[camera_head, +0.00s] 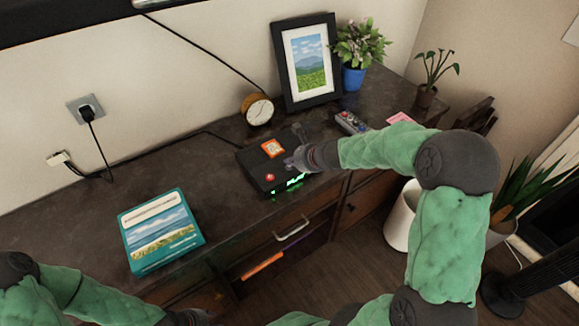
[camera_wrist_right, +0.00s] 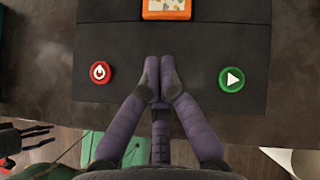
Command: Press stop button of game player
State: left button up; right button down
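The game player (camera_head: 256,158) is a flat black box on the dark cabinet top, with an orange-framed picture (camera_head: 273,148) on it. Its red button (camera_head: 269,177) shows near the front left corner. In the right wrist view, the red button (camera_wrist_right: 100,73) with a white symbol is left of my right gripper (camera_wrist_right: 158,72), and a green play button (camera_wrist_right: 231,79) is right of it. My right gripper's fingers are together and empty, over the panel between the buttons. It also shows in the head view (camera_head: 290,163). My left gripper (camera_head: 188,317) is partly visible at the bottom edge.
A teal box (camera_head: 160,231) lies to the left. A clock (camera_head: 258,110), picture frame (camera_head: 308,62) and potted plant (camera_head: 356,55) stand behind, with a game controller (camera_head: 351,122) to the right. An open drawer with a handle (camera_head: 291,229) is below the front edge.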

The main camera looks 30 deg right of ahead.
aim_at(292, 167)
jog(key=shift+f+b, duration=0.5)
dwell(0.6)
jog(key=shift+r, duration=0.1)
jog(key=shift+r+p, duration=0.85)
notch_tip(292, 167, up, 5)
jog(key=p, duration=0.4)
jog(key=shift+p, duration=0.4)
jog(key=shift+f, duration=0.1)
dwell(0.5)
